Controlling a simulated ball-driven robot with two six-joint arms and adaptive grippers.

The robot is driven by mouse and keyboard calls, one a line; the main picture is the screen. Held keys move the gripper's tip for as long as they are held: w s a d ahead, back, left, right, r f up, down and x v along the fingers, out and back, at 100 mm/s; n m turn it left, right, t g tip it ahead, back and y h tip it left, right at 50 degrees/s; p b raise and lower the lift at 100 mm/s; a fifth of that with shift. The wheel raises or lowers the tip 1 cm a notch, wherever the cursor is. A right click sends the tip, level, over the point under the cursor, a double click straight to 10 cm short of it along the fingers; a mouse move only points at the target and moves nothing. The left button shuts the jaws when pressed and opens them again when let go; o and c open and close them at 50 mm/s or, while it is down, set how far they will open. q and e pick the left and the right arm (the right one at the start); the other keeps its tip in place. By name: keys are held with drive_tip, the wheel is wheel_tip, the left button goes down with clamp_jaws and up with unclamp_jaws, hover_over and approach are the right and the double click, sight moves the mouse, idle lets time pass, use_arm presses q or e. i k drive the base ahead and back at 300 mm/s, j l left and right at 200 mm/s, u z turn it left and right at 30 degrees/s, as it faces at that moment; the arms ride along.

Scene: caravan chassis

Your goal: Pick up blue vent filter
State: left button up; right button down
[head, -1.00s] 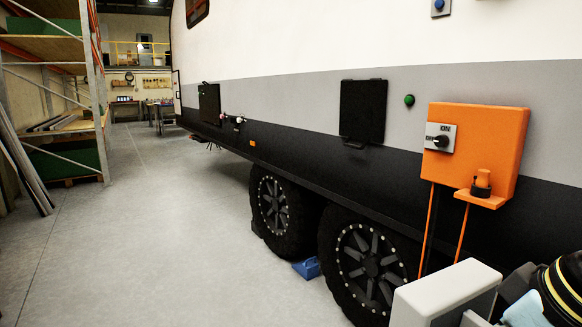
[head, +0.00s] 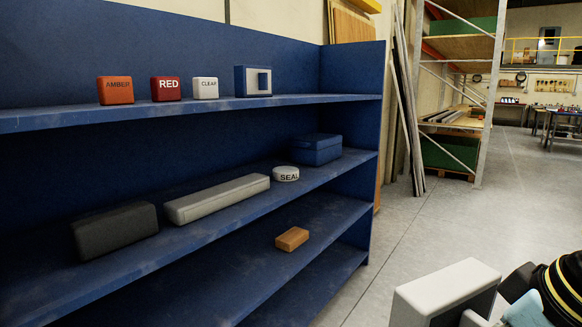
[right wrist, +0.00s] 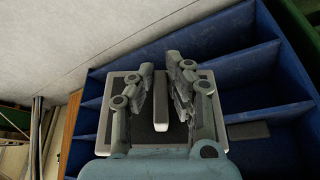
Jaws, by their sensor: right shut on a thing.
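A blue-framed block with a pale face and a small blue bar (head: 253,81), which looks like the blue vent filter, stands at the right of the upper shelf. My right gripper (right wrist: 167,88) is shut on the pale bar of a square panel (right wrist: 106,118) with a light rim and dark middle. In the head view a pale box-like thing (head: 447,291), apparently that panel, shows at bottom right, well apart from the blue-framed block. My left gripper is not in view.
The blue shelf unit (head: 190,38) fills the left. Its upper shelf also holds AMBER (head: 115,91), RED (head: 166,89) and CLEAR (head: 205,89) blocks. Below are a dark block (head: 115,231), a long grey bar (head: 217,199), a SEAL disc (head: 286,174), a blue box (head: 316,149) and an orange block (head: 292,239).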

sight(251, 81)
drive_tip(key=i+l+u, duration=0.3)
drive_tip(key=i+u, duration=0.15)
drive_tip(key=i+l+u, duration=0.4)
drive_tip(key=i+l, duration=0.05)
